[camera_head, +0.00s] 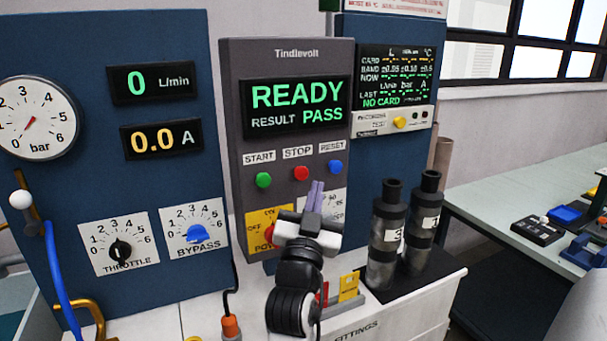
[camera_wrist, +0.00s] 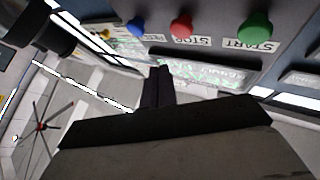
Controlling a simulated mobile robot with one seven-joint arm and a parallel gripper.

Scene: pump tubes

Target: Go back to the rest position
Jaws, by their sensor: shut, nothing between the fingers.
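My gripper (camera_head: 315,196) is in front of the lower part of the grey Tindlevolt panel (camera_head: 236,150), fingers pointing up and closed together with nothing between them. It hides part of the labels below the buttons. In the wrist view my gripper (camera_wrist: 158,75) shows its dark fingers together, below the upside-down button row. The panel display (camera_head: 297,108) reads READY, RESULT PASS. The green START button (camera_head: 263,180), red STOP button (camera_head: 301,173) and blue RESET button (camera_head: 336,167) are above and around the fingertips. I cannot tell whether the fingers touch the panel.
Two dark cylinders (camera_head: 386,235) (camera_head: 424,225) stand on a black mat right of my arm. The blue panel at left carries a throttle knob (camera_head: 121,250), a bypass knob (camera_head: 195,233) and a gauge (camera_head: 36,117). A yellow fitting (camera_head: 349,286) sits beside my arm. A bench (camera_head: 510,195) stands at right.

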